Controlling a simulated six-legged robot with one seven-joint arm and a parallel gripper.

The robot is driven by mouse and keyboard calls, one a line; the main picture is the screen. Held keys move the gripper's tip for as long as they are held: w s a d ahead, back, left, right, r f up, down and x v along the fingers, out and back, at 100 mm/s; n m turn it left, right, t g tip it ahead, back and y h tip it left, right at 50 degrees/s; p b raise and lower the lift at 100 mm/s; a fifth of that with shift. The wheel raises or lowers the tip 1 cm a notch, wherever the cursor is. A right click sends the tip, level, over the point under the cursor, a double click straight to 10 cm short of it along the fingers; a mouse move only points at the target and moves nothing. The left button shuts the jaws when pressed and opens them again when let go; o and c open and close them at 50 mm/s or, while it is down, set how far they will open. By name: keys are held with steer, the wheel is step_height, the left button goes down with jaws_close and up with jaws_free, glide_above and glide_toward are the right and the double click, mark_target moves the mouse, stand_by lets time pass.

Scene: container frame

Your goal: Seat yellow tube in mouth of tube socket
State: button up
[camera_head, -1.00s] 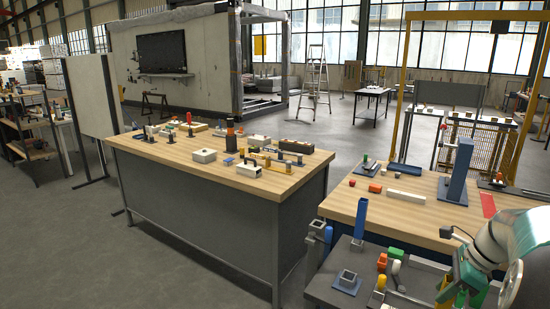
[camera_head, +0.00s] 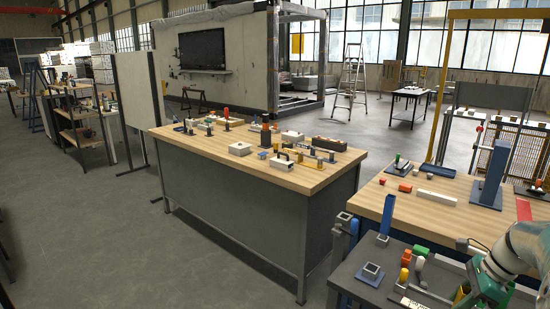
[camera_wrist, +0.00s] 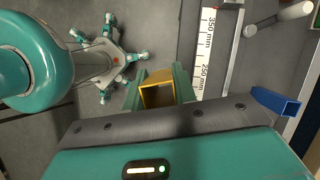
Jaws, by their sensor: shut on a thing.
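My gripper (camera_wrist: 158,82) is shut on the yellow tube (camera_wrist: 143,98) in the wrist view. The tube is a hollow square tube, its open end facing the camera, with a teal finger on each side. In the head view my gripper (camera_head: 484,291) is at the lower right, over the dark bench; the yellow tube cannot be made out there.
Rounded orange (camera_head: 406,257), yellow (camera_head: 404,275) and white (camera_head: 419,262) pieces stand between socket and gripper. A wooden worktable (camera_head: 440,222) adjoins behind.

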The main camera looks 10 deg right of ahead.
steer(key=w+a+f+n+g+h, duration=0.1)
steer(key=w+a+f+n+g, duration=0.1)
steer(key=w+a+f+n, duration=0.3)
steer(key=w+a+f+n+g+h, duration=0.1)
steer(key=w+a+f+n+g, duration=0.1)
steer(key=w+a+f+n, duration=0.4)
steer(key=w+a+f+n+g+h, duration=0.2)
steer(key=w+a+f+n, duration=0.4)
steer(key=a+f+n, duration=0.7)
steer(key=a, duration=1.1)
steer(key=shift+f+n+g, duration=0.2)
steer(key=shift+n+g, duration=0.1)
steer(key=shift+g, duration=0.1)
steer(key=shift+d, duration=0.1)
